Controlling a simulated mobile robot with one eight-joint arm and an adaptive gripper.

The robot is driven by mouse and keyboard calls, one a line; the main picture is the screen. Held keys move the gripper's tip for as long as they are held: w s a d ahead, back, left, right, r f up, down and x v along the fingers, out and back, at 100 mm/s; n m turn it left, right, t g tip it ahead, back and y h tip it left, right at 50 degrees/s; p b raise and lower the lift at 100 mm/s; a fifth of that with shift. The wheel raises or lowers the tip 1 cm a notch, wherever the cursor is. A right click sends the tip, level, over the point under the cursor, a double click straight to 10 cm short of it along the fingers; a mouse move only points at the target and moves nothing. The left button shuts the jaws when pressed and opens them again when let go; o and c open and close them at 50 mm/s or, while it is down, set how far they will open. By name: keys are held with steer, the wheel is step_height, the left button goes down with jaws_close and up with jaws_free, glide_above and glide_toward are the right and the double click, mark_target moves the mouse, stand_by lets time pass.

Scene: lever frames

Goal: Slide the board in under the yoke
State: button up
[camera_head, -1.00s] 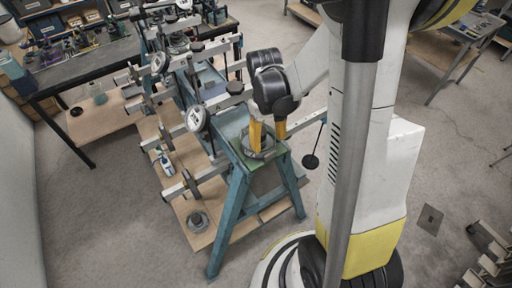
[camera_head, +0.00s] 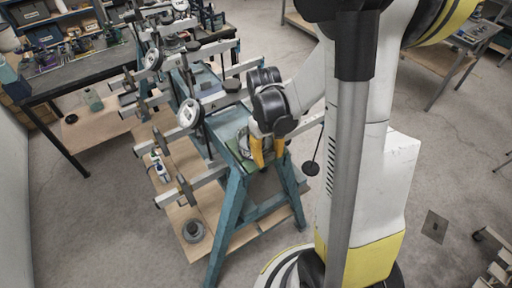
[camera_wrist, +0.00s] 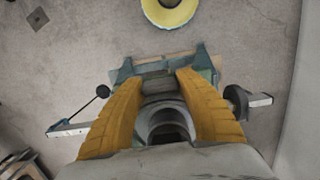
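My gripper (camera_head: 270,162) hangs over the near end of a teal lever frame (camera_head: 238,190). Its two yellow fingers point down. In the wrist view my gripper (camera_wrist: 160,80) is open, with a wide gap between the fingers and nothing pinched. A green plate (camera_head: 229,142) lies on top of the frame; the fingers cover part of it. A grey round fitting (camera_head: 243,143) sits on the plate, left of the fingers; what seems to be the same fitting (camera_wrist: 165,118) shows between the fingers in the wrist view. I cannot tell which part is the yoke or the board.
Metal lever bars with dial gauges (camera_head: 189,113) stick out from the frame on the left. A wooden shelf (camera_head: 215,205) below holds a grey ring (camera_head: 193,231) and a small bottle (camera_head: 160,165). A dark workbench (camera_head: 80,70) stands at back left.

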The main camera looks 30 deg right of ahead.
mark_target(245, 129)
steer(key=shift+w+a+t+b, duration=0.1)
steer(key=shift+w+t+b, duration=0.45)
steer(key=shift+w, duration=1.75)
steer(key=shift+w+a+t+b, duration=0.2)
steer(key=shift+w+t, duration=0.6)
steer(key=shift+w, duration=1.45)
steer(key=shift+w+d+t+b, duration=0.1)
steer(key=shift+w+t+b, duration=0.45)
steer(key=shift+w, duration=1.75)
steer(key=o, duration=1)
steer(key=shift+w, duration=0.1)
steer(key=shift+c, duration=0.2)
steer(key=shift+r+p, duration=2.25)
steer(key=shift+r, duration=1.25)
